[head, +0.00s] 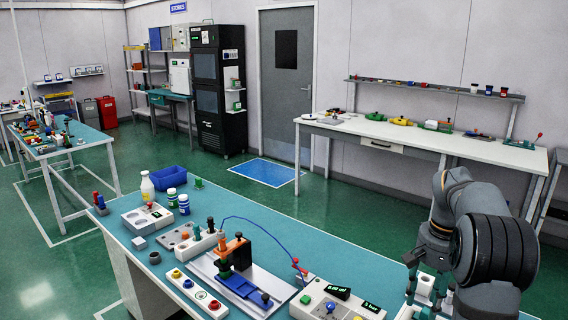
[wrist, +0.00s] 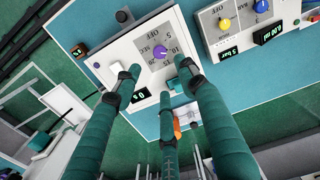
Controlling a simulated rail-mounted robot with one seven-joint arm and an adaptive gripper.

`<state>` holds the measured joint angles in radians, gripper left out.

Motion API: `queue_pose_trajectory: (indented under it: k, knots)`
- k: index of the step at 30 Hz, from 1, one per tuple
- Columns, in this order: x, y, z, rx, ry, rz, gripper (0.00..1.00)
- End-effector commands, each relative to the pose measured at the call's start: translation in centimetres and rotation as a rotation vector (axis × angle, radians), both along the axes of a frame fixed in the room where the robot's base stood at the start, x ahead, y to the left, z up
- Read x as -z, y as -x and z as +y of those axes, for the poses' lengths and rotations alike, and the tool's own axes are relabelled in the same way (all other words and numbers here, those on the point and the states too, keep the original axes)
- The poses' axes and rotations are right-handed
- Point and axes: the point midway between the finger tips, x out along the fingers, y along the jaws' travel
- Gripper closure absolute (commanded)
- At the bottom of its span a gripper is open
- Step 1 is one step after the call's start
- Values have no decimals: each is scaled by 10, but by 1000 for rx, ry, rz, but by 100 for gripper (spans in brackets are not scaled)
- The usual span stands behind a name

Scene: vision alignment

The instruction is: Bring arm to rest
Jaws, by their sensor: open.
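My arm shows at the right of the head view, folded low over the near right part of the teal bench (head: 330,245). My gripper (head: 418,285) points down there. In the wrist view my gripper (wrist: 160,76) has its fingers spread apart with nothing held between them. Beyond the fingertips is a white control box (wrist: 105,45) with a purple knob (wrist: 160,52) and a small green-lit display (wrist: 140,95). The fingers cover part of the box. I cannot tell whether any fingertip touches it.
A blue slide fixture (head: 245,288), bottles and a blue bin (head: 171,178) stand farther left. Green floor separates the back bench (head: 440,143).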

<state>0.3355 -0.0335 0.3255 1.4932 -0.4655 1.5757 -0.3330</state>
Motion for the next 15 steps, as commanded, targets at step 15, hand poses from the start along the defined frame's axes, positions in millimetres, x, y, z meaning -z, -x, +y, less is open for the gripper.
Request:
queue_pose_trajectory:
  k: [15]
  knots:
    - [100, 2, 0, -1, -2, 7, 58]
